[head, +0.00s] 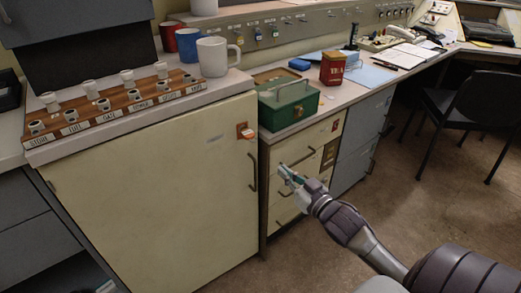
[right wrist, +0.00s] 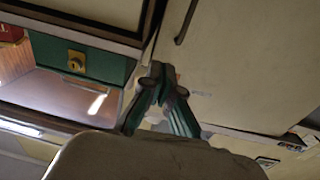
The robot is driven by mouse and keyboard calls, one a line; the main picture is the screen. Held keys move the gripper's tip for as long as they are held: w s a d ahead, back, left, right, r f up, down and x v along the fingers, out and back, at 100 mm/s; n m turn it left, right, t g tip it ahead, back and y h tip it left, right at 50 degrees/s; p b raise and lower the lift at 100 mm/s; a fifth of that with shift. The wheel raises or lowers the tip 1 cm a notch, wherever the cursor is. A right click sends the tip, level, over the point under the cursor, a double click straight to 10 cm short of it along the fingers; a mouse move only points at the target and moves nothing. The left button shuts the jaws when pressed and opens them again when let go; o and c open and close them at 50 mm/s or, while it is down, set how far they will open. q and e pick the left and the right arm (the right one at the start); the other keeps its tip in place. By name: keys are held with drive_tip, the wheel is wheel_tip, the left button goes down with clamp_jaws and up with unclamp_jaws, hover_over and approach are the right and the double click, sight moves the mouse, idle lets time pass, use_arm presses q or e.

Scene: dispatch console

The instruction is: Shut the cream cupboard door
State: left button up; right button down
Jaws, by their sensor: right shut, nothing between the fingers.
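My right gripper (head: 285,172) is shut and empty, to the right of the handle, in front of the cream drawers and apart from the door. In the right wrist view its green fingers (right wrist: 160,78) meet in front of a cream panel with a dark handle. My left gripper is not in view.
Cream drawers (head: 285,207) with dark handles stand right of the door. A green box (head: 288,106) and a red tin (head: 332,69) stand on the counter. Floor is free at right, before a black chair (head: 487,105).

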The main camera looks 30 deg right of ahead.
sight(256, 147)
drive_tip(key=w+b, duration=0.2)
drive_tip(key=w, duration=0.8)
drive_tip(key=shift+w+a, duration=0.1)
drive_tip(key=shift+w, duration=0.25)
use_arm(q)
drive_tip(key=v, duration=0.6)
use_arm(e)
drive_tip(key=shift+w, duration=0.55)
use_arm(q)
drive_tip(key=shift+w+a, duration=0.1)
